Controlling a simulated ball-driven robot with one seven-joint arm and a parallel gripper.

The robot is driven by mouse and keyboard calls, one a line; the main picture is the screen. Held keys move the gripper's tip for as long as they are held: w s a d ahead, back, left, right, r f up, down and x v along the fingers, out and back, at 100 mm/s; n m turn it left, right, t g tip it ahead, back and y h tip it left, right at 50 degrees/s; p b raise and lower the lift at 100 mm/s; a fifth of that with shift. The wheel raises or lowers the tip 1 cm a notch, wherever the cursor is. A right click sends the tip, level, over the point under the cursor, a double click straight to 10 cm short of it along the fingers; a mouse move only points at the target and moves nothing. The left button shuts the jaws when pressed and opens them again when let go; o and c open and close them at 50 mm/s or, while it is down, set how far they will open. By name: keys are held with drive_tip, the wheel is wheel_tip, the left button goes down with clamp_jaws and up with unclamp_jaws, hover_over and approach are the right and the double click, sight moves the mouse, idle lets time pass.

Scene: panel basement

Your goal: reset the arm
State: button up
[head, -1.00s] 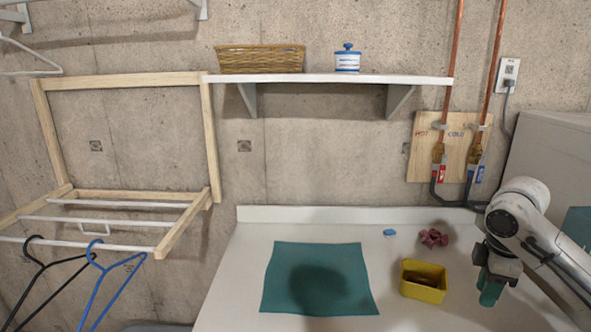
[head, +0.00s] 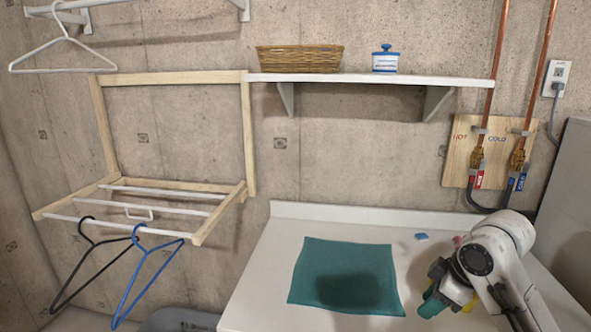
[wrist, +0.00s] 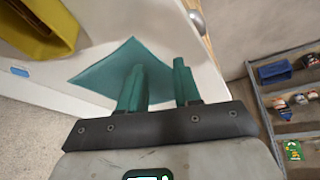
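My gripper (head: 432,301) is at the lower right of the head view, at the end of my bent arm, above the white counter (head: 262,292). In the wrist view my gripper (wrist: 158,68) shows two teal fingers standing apart with nothing between them. Beyond the fingers lies a teal mat (wrist: 98,72), which also shows flat on the counter in the head view (head: 325,262). My gripper and arm partly hide the yellow tub (head: 458,292).
A small blue item (head: 422,237) and a partly hidden pink item (head: 458,240) lie behind my arm. A shelf (head: 370,78) with a basket (head: 298,58) and a jar (head: 385,60), and a wooden drying rack (head: 246,140), are on the wall. A stocked shelf unit (wrist: 262,100) stands to the right.

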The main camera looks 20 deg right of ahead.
drive_tip(key=a+f+m+t+y, duration=0.15)
drive_tip(key=a+f, duration=0.35)
drive_tip(key=a, duration=0.7)
drive_tip(key=s+a+f+m+g, duration=0.1)
drive_tip(key=s+a+f+m, duration=0.2)
drive_tip(key=s+a+f, duration=0.35)
drive_tip(key=s+f+m+g+h, duration=0.1)
drive_tip(key=s+f, duration=0.4)
drive_tip(key=s, duration=0.4)
drive_tip(key=s+d+f+m+g+h, duration=0.1)
drive_tip(key=s+f+g+h, duration=0.1)
drive_tip(key=s+f, duration=0.3)
drive_tip(key=s, duration=0.4)
drive_tip(key=shift+s+d+f, duration=0.15)
drive_tip(key=shift+d+f, duration=0.1)
drive_tip(key=shift+d, duration=0.05)
drive_tip(key=shift+g, duration=0.25)
